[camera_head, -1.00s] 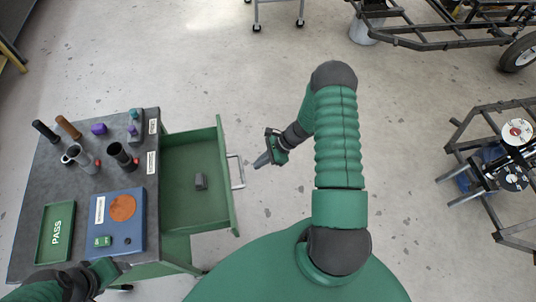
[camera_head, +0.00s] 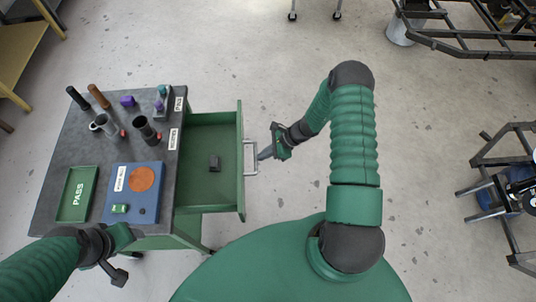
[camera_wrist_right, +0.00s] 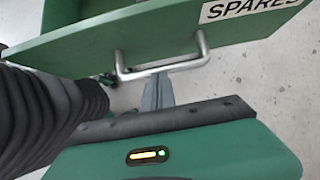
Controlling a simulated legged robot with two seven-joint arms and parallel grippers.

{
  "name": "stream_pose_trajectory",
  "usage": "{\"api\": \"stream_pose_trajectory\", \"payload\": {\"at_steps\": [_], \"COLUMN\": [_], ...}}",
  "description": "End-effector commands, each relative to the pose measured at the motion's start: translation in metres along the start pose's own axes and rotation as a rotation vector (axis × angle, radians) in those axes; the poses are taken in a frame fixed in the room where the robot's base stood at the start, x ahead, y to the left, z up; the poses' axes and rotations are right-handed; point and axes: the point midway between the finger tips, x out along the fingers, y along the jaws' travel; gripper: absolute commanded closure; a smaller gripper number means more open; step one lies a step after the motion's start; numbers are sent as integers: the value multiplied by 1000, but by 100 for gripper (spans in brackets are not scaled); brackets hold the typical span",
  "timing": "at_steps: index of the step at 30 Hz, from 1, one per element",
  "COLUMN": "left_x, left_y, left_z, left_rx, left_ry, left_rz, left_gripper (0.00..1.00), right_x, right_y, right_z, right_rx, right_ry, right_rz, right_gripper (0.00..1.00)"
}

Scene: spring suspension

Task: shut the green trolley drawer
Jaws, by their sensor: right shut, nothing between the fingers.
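The green drawer (camera_head: 222,190) stands pulled out from the right side of the trolley (camera_head: 60,140), with a small dark block (camera_head: 214,162) inside. Its front carries a silver bar handle (camera_head: 251,160), also seen in the right wrist view (camera_wrist_right: 185,66), beside a "SPARES" label (camera_wrist_right: 245,8). My right gripper (camera_head: 264,155) is shut and empty, its fingertips (camera_wrist_right: 158,80) at the handle's outer side. I cannot tell whether they touch it. My left gripper (camera_head: 118,272) is by the trolley's near edge; its jaws are unclear.
The trolley top holds a green PASS tray (camera_head: 76,195), a blue board (camera_head: 132,192), dark cups (camera_head: 147,131) and several small parts. Metal frames stand at the far right (camera_head: 490,165) and top right (camera_head: 470,42).

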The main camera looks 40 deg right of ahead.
Motion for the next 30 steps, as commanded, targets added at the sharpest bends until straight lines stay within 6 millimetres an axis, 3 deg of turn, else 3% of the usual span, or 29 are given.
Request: {"api": "stream_pose_trajectory", "payload": {"at_steps": [5, 21, 30], "left_x": [6, 28, 34], "left_y": [0, 0, 0], "left_z": [2, 7, 8], "left_rx": [0, 0, 0], "left_ry": [0, 0, 0], "left_rz": [0, 0, 0], "left_gripper": [39, 39, 39], "right_x": [25, 117, 150], "right_y": [1, 0, -1], "right_z": [27, 138, 179], "right_rx": [-1, -4, -1], "right_ry": [0, 2, 3], "right_rz": [3, 3, 2], "right_gripper": [100, 100, 100]}}
